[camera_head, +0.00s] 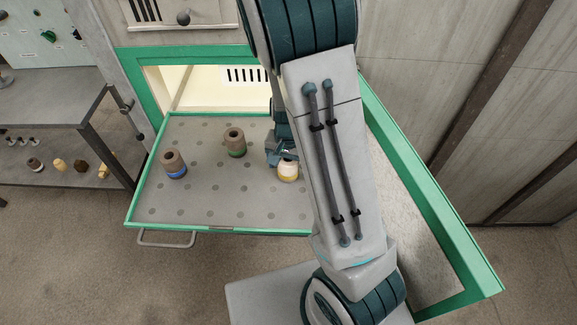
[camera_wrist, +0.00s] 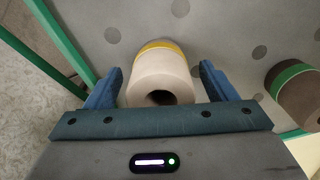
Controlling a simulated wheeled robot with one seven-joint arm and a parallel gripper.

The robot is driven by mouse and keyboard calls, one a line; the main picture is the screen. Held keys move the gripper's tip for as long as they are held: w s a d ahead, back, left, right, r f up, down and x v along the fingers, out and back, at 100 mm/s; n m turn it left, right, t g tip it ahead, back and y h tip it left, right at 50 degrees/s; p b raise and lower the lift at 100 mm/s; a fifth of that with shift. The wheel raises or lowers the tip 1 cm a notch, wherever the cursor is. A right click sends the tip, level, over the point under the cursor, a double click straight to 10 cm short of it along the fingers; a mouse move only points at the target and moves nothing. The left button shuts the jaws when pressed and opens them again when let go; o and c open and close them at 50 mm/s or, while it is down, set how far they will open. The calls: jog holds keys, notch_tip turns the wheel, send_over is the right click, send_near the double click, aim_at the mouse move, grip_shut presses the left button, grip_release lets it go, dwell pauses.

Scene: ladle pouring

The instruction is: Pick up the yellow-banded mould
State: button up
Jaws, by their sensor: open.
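The yellow-banded mould (camera_head: 288,171) is a pale cream cylinder standing on the grey perforated tray, at the right of the three moulds there. In the wrist view the mould (camera_wrist: 162,76) shows its yellow band at the far end and a dark hole at the near end. My gripper (camera_wrist: 160,84) is open, with one blue finger on each side of the mould. I see a small gap at the left finger and at the right finger. In the head view my gripper (camera_head: 282,152) is at the mould, partly hidden by my arm.
A brown blue-banded mould (camera_head: 173,165) and a brown green-banded mould (camera_head: 235,143) stand to the left on the tray (camera_head: 200,212). The green-banded mould also shows in the wrist view (camera_wrist: 302,92). A green frame (camera_head: 440,210) borders the right side. A shelf with small items stands at far left.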

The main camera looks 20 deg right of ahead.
jog(key=c, duration=1.2)
jog(key=shift+r, duration=0.2)
